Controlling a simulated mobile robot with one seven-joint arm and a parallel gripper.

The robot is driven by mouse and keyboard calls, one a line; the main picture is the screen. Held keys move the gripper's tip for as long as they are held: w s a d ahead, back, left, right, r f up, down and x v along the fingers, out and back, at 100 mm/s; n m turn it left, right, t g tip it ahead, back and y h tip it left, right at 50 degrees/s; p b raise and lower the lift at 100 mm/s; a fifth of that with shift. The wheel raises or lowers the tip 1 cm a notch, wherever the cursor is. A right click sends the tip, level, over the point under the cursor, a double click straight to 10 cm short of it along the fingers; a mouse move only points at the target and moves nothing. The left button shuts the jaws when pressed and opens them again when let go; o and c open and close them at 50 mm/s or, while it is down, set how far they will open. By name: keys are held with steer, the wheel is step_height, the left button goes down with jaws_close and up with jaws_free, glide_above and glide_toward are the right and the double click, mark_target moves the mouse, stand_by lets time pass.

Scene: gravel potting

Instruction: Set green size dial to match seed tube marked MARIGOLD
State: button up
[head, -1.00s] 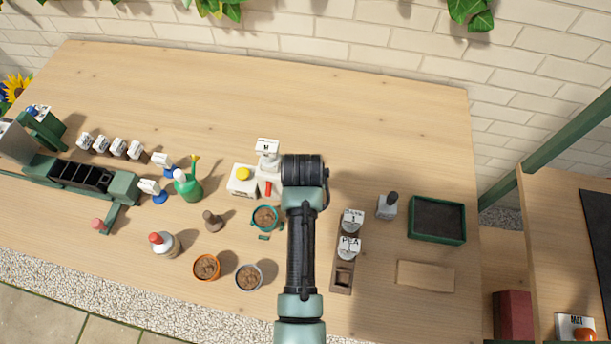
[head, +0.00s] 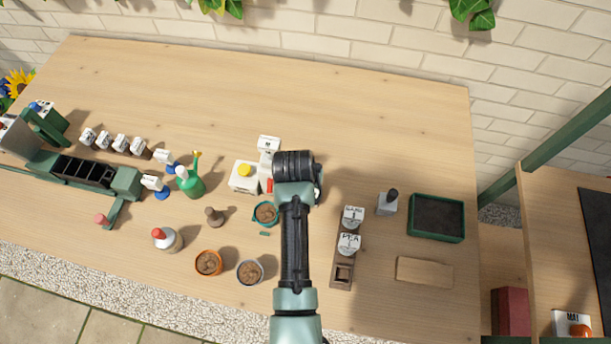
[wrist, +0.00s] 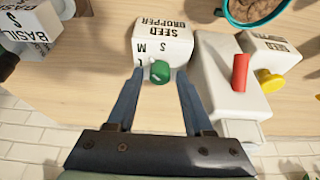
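The green dial (wrist: 160,72) sits on the white box labelled SEED DROPPER (wrist: 178,32) in the wrist view. Letters S, M and L are printed around the dial; I cannot tell which its pointer faces. My gripper (wrist: 159,74) is open, with one finger on each side of the dial. I see a gap beside it, and cannot tell any contact. In the head view my arm hides the dial. A white label reading "MA…" (head: 566,318) stands with an orange thing on the side table at lower right; the rest of its word is not readable.
A white unit with a red lever (wrist: 240,72) and one with a yellow knob (wrist: 270,80) stand beside the box. A rack (head: 341,283) holds tubes with white labels, one PEA (head: 349,243). Pots (head: 208,262) stand at the front. The back of the bench is clear.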

steer(key=shift+o, duration=0.4)
steer(key=v, duration=1.3)
steer(key=shift+w, duration=0.1)
